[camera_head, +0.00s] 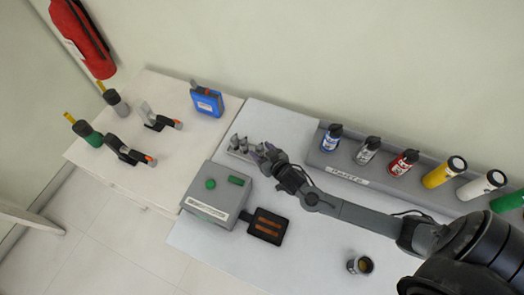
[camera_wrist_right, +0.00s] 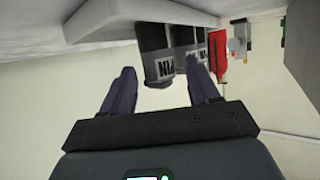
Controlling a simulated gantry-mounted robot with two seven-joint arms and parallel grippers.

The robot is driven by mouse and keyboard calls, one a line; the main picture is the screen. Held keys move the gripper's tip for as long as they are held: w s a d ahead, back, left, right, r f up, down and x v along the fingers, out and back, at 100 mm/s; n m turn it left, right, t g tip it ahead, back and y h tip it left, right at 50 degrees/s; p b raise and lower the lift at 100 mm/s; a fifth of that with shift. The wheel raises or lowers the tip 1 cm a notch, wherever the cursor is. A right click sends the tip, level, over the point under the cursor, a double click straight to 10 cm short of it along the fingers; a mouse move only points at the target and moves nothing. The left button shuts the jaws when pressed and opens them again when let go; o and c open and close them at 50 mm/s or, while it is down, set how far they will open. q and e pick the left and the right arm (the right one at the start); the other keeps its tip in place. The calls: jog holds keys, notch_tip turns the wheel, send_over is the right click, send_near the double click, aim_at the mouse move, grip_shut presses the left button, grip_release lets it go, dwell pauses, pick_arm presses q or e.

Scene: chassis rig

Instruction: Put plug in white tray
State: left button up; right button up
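My right gripper (camera_head: 268,153) is just right of a small pale holder (camera_head: 246,155) with several grey pieces (camera_head: 237,142) standing in it. In the right wrist view, its two purple-grey fingers (camera_wrist_right: 162,85) are apart, with nothing clearly held between them. Dark cylinders with white "PIN" labels (camera_wrist_right: 158,68) are beyond the fingertips, below a pale slab (camera_wrist_right: 120,24) in the picture. I cannot tell whether one of these pieces is the plug, or which thing is the white tray. My left gripper is not in view.
A grey box (camera_head: 213,208) with green parts and a black pad (camera_head: 267,226) lie nearby. A grey rack (camera_head: 338,169) of bottles stands along the wall. A cup (camera_head: 360,265) is in front of my right arm. The left table holds tools and a blue case (camera_head: 207,101).

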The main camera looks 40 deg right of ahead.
jog(key=shift+s+r, duration=0.35)
jog(key=shift+s, duration=0.1)
jog(key=s+a+r+n+g, duration=0.1)
jog(key=s+a+r+g, duration=0.1)
jog(key=s, duration=0.5)
jog(key=s+a+r+n+g+y, duration=0.1)
jog(key=s+a+g, duration=0.3)
jog(key=s, duration=0.4)
jog(key=s+a+r+n+g+p, duration=0.1)
jog(key=s+a+r+g, duration=0.2)
jog(key=s, duration=0.5)
jog(key=shift+r+g+y, duration=0.4)
jog(key=shift+r, duration=0.1)
notch_tip(320, 180, up, 20)
jog(key=p, duration=2)
jog(key=shift+r, duration=0.2)
